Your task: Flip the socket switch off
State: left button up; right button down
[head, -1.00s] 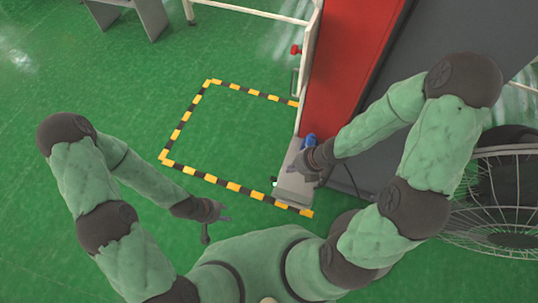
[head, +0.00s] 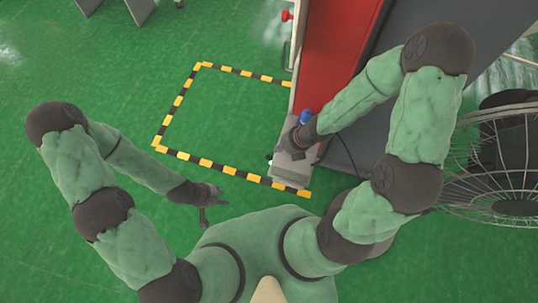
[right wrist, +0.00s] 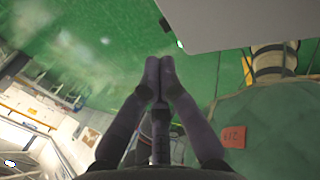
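The light grey box (head: 289,172) stands at the foot of the red panel in the head view. A blue plug-like piece (head: 305,117) shows at its upper end, and a tiny pale-green spot at its left edge. I cannot make out the switch itself. My right gripper (head: 293,143) is over the box, close to the blue piece; contact is unclear. In the right wrist view its two fingertips (right wrist: 159,62) are together with nothing visible between them, just below a pale grey panel (right wrist: 240,20). My left gripper (head: 213,197) hangs away from the box, too small to judge.
A red panel (head: 335,55) and dark grey side rise behind the box, with a dark cable at right. A wire-caged fan (head: 500,165) stands further right. Yellow-black tape (head: 205,162) marks a clear area of green floor at left.

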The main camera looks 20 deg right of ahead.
aim_at(268, 156)
jog(key=b+x, duration=0.3)
jog(key=x, duration=0.4)
jog(key=shift+s, duration=0.1)
jog(key=shift+w+a+f+b, duration=0.25)
jog(key=shift+a+f+b, duration=0.05)
jog(key=shift+f+b, duration=0.3)
jog(key=shift+w+a+f+g+h+b, duration=0.15)
jog(key=shift+g+h+b, duration=0.15)
jog(key=shift+b, duration=0.45)
